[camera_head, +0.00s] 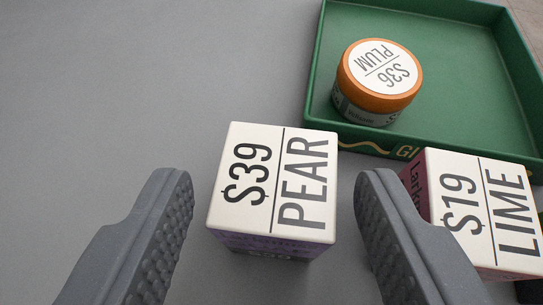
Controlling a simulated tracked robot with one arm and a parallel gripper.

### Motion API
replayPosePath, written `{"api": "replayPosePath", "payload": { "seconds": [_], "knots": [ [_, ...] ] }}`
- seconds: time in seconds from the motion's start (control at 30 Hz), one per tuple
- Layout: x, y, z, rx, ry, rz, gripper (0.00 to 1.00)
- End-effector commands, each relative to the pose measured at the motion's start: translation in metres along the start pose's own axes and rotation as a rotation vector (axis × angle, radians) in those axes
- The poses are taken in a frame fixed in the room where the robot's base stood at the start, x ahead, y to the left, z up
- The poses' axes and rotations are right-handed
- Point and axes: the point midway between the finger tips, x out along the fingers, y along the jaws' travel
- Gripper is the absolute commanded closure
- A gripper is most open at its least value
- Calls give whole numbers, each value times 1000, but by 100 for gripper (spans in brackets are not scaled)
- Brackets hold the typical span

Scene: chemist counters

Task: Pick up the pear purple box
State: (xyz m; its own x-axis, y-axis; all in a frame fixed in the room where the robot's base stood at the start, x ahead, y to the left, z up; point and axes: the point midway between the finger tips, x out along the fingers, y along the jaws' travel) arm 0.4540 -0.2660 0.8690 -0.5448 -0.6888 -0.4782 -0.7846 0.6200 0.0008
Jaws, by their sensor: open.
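The pear purple box (273,185) stands upright on the grey counter in the middle of the view. Its white top reads "$39 PEAR", and a strip of its purple side shows below. My gripper (272,212) is open, with one dark ribbed finger to the left of the box and one to the right. A gap shows between each finger and the box in the picture. The lower part of the box is mostly hidden beneath its top, so I cannot tell how low the fingers are beside it.
A box marked "$19 LIME" (480,205) stands close on the right, partly behind my right finger. A green tray (460,60) at the upper right holds an orange-lidded jar marked "$36 PLUM" (379,75). The grey counter (120,80) is clear at the left.

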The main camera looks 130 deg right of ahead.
Motion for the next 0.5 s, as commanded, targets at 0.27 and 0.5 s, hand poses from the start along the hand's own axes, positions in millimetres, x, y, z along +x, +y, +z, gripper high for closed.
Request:
{"api": "replayPosePath", "payload": {
  "seconds": [0.27,0.5],
  "knots": [
    [8,0,0,1,-1,-2,49],
    [8,0,0,1,-1,-1,85]
  ]
}}
